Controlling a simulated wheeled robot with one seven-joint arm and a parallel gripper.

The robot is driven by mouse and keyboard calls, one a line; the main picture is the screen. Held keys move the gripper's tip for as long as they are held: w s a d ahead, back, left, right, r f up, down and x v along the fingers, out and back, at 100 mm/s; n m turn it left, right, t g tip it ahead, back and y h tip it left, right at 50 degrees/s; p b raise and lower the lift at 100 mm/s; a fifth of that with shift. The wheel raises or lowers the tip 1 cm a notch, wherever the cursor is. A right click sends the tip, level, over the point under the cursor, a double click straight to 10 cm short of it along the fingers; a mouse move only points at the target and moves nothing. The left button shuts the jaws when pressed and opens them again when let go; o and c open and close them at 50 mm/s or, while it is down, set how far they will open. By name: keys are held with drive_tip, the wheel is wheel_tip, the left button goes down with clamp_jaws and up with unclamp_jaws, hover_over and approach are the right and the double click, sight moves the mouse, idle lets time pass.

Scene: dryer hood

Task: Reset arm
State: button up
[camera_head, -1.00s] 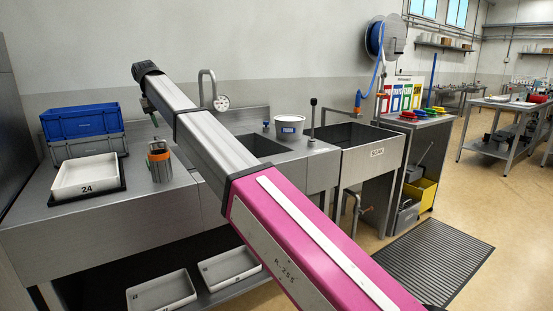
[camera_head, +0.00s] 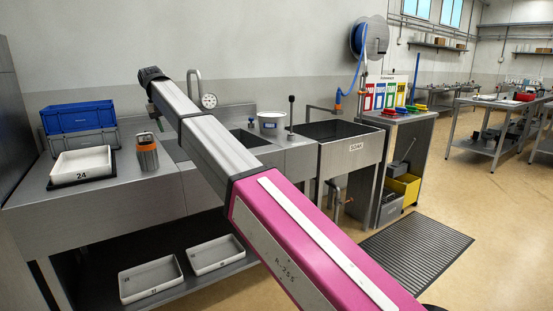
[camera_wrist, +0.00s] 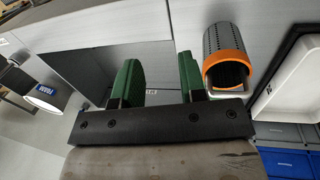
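My gripper (camera_wrist: 158,80) shows in the wrist view with its two green fingers well apart. Nothing is held between them, and behind them lie the steel bench and a sink basin. The same cylinder (camera_head: 147,153) stands upright on the bench in the head view.
A white tray marked 24 (camera_head: 85,162) and stacked blue and grey crates (camera_head: 78,119) are on the bench's left. A tap with a gauge (camera_head: 208,100), a white tub (camera_head: 270,119) and a deep sink (camera_head: 350,143) stand further right. A floor mat (camera_head: 417,241) lies right.

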drive_tip(key=d+f+m+g, duration=0.1)
drive_tip(key=d+f+m, duration=0.2)
drive_tip(key=d+f, duration=3)
drive_tip(key=s+d+f+m, duration=0.1)
drive_tip(key=s+d+f, duration=0.5)
drive_tip(key=d, duration=0.2)
drive_tip(key=s+d+f+m+y, duration=0.1)
drive_tip(key=s+d+f, duration=0.5)
drive_tip(key=d, duration=0.3)
drive_tip(key=s+d+f+m, duration=0.1)
drive_tip(key=s+d+f, duration=0.5)
drive_tip(key=d, duration=0.3)
drive_tip(key=shift+s+d+y, duration=0.25)
drive_tip(key=shift+s+y, duration=0.1)
drive_tip(key=shift+y, duration=0.05)
drive_tip(key=shift+f, duration=0.1)
